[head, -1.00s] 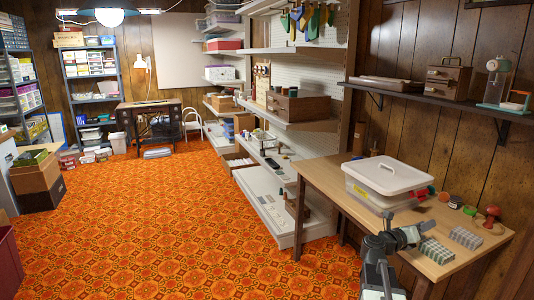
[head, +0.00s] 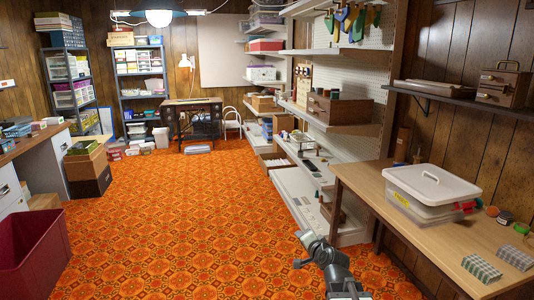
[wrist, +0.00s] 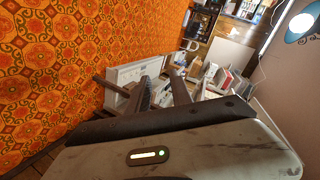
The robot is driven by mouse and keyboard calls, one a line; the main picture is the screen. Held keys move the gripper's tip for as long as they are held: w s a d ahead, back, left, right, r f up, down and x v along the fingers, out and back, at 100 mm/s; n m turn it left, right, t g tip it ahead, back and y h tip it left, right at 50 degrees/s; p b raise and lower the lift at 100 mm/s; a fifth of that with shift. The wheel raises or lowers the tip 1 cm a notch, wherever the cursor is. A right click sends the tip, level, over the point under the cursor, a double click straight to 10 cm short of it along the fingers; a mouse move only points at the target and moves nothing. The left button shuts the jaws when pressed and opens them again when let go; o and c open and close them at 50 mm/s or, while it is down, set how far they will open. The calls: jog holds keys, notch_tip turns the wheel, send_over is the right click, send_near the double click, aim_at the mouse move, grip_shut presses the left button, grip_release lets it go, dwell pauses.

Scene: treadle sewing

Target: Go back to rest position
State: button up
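My gripper (head: 302,249) is low in the middle of the head view, held over the patterned orange carpet and left of the wooden table (head: 368,192). In the wrist view my gripper (wrist: 158,84) shows two dark fingers apart with a gap between them. Nothing is held between them. The fingers point toward the far shelves, and the picture is tilted.
The table holds a lidded clear bin (head: 430,188), small grey checked blocks (head: 481,269) and round coloured items. White shelving (head: 318,212) stands behind my gripper. A dark red bin (head: 32,252) is at the lower left. The carpet (head: 180,225) between is open.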

jog(key=s+d+f+n+g+h, duration=0.2)
jog(key=s+f+n+g, duration=0.4)
jog(key=s, duration=0.5)
jog(key=s+d+f+n+g+h, duration=0.1)
jog(key=s+d+f+n+g, duration=0.15)
jog(key=s+f+g, duration=0.6)
jog(key=s+r+n+t+p, duration=0.1)
jog(key=s+r+p, duration=0.2)
jog(key=r+p, duration=2.1)
jog(key=shift+a+r, duration=0.15)
jog(key=shift+a, duration=0.05)
